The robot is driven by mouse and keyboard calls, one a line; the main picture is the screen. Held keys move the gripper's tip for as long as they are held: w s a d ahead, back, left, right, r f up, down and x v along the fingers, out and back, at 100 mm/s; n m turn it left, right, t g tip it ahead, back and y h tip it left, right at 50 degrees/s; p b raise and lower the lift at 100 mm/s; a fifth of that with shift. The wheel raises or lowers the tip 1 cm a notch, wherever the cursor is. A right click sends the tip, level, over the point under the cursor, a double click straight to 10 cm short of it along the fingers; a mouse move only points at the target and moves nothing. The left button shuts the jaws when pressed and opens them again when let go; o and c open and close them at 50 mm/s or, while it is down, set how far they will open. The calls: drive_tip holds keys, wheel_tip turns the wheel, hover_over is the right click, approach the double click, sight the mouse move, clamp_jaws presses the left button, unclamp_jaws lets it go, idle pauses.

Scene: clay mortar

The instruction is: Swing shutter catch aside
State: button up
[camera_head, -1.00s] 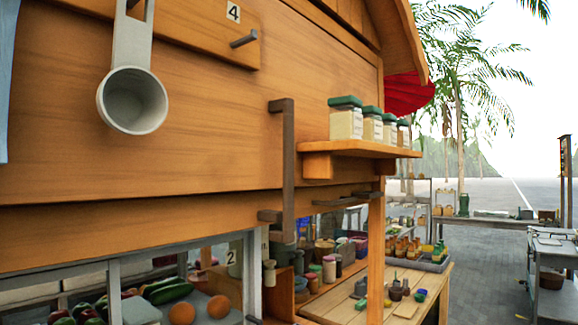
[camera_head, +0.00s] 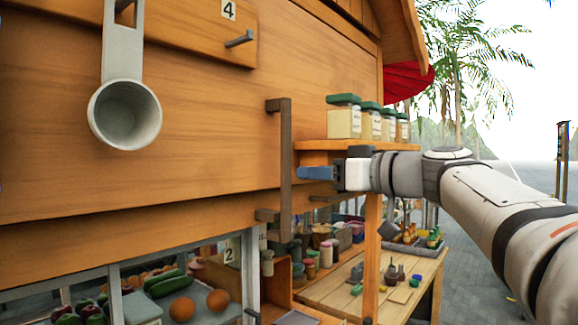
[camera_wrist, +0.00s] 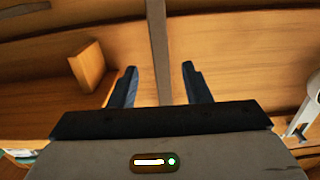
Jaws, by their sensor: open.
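A dark brown upright bar (camera_head: 286,165) with a bracket at each end stands off the wooden shutter (camera_head: 190,130); it looks like the catch. My gripper (camera_head: 301,173) is open, its blue fingers pointing at the bar from just right of it in the head view. In the wrist view the bar (camera_wrist: 158,45) runs up between the two spread fingers of my gripper (camera_wrist: 159,67). Neither finger visibly touches it. A dark flat piece (camera_head: 325,198) sits below my gripper, partly hidden; I cannot tell its role.
A small shelf (camera_head: 350,144) with green-lidded jars (camera_head: 344,117) sits just above my gripper; its wooden block (camera_wrist: 87,65) shows left of the fingers in the wrist view. A grey ladle (camera_head: 124,112) hangs at left, near a peg (camera_head: 239,39). A counter with goods (camera_head: 340,290) lies below.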

sight(288, 166)
drive_tip(key=p+x, duration=0.1)
drive_tip(key=x, duration=0.3)
drive_tip(key=r+p+x, duration=0.1)
drive_tip(key=x, duration=0.1)
drive_tip(key=shift+w+a+r+p, duration=0.1)
drive_tip(key=shift+w+a+p, duration=0.05)
drive_tip(key=shift+a+p, duration=0.15)
drive_tip(key=shift+w+a, duration=0.35)
drive_tip(key=shift+a, duration=0.05)
clamp_jaws()
